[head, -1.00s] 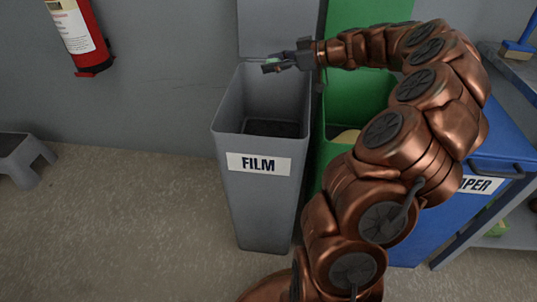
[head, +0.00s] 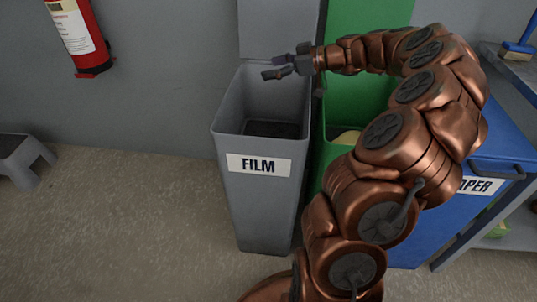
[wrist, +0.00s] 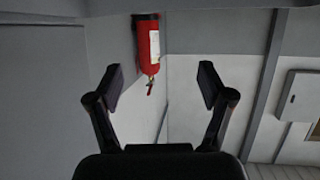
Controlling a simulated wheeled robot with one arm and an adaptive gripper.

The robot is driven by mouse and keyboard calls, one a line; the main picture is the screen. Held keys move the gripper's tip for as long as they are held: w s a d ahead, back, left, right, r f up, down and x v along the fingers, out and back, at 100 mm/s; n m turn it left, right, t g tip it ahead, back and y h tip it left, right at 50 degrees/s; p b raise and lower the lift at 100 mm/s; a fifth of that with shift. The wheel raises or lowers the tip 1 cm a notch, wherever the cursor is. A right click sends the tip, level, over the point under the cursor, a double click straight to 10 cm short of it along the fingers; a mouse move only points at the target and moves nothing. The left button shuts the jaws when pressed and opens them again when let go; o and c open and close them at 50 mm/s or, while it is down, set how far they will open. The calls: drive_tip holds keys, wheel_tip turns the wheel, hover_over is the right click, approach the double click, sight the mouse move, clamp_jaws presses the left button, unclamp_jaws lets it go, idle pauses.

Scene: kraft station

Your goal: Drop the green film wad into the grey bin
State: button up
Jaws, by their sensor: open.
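The grey bin (head: 262,200) stands on the floor against the wall, with a white label reading FILM and its lid raised behind it. My gripper (head: 270,68) is over the back part of its opening, near the raised lid. The gripper is open, and in the wrist view the space between its fingers (wrist: 160,85) is empty. The green film wad is not seen in any view now. The part of the bin's floor that shows is dark, and the lower inside is partly hidden by the front wall.
A green bin (head: 345,105) with its lid up stands right of the grey bin, partly behind my arm. A blue bin (head: 432,225) is further right, next to a shelf unit. A fire extinguisher (head: 75,35) hangs on the wall. A grey stool (head: 22,158) stands at left.

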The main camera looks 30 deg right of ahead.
drive_tip(key=v, duration=1.2)
drive_tip(key=shift+w, duration=0.1)
drive_tip(key=s+a+r+g+p, duration=0.1)
drive_tip(key=a+r+g+p, duration=0.35)
drive_tip(key=a, duration=0.75)
drive_tip(key=s+a+r+g+p, duration=0.1)
drive_tip(key=a+r+g+p, duration=0.1)
drive_tip(key=a+r+p, duration=0.7)
drive_tip(key=s+a+m+g+h+p, duration=0.2)
drive_tip(key=s+a+g+p, duration=0.2)
drive_tip(key=s+a+p, duration=0.55)
drive_tip(key=s+r+m+g+h+p, duration=0.2)
drive_tip(key=s+m+h+p, duration=0.3)
drive_tip(key=s+p, duration=0.5)
drive_tip(key=s+r+h, duration=0.1)
drive_tip(key=s, duration=0.6)
drive_tip(key=shift+s+a+r+m+h, duration=0.3)
drive_tip(key=shift+s+a+r, duration=0.05)
drive_tip(key=shift+r, duration=0.05)
